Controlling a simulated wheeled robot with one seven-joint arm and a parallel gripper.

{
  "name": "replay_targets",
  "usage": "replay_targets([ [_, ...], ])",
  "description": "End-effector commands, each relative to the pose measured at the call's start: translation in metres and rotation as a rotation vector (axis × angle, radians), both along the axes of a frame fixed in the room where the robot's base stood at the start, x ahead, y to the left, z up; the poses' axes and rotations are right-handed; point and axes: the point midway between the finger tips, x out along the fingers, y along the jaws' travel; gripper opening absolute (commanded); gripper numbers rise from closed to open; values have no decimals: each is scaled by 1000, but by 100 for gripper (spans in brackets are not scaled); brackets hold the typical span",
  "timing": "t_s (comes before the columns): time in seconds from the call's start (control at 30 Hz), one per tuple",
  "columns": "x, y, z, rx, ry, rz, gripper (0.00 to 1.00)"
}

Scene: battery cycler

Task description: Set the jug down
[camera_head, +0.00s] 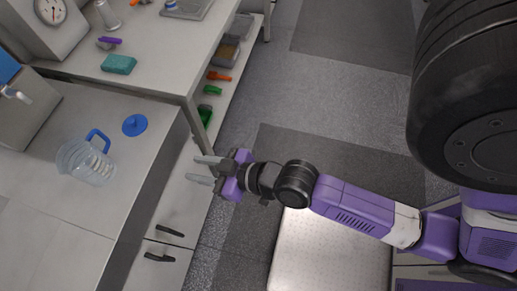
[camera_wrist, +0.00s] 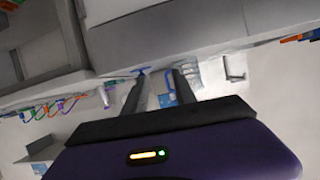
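The clear jug (camera_head: 88,163) with a blue handle rests on the pale counter (camera_head: 75,210) at the left of the head view. A round blue lid (camera_head: 135,125) lies apart from it, nearer the counter's edge. My gripper (camera_head: 205,170) is open and empty, to the right of the jug and beyond the counter's edge, not touching the jug. In the wrist view, the two fingers of my gripper (camera_wrist: 157,75) are spread apart with nothing held between them. I cannot make out the jug clearly in that view.
A second worktop (camera_head: 150,50) behind holds a teal sponge (camera_head: 118,64) and a dial device (camera_head: 50,15). A shelf below it holds orange and green items. Cabinet drawers with dark handles (camera_head: 160,257) face the floor. The counter around the jug has free room.

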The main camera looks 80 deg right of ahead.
Motion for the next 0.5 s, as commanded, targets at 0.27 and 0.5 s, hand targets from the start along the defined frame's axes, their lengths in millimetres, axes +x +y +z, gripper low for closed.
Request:
replay_targets([
  [0.27, -107, 14, 37, -25, -46, -5, 33],
  [0.5, -155, 23, 79, -31, -97, 37, 33],
])
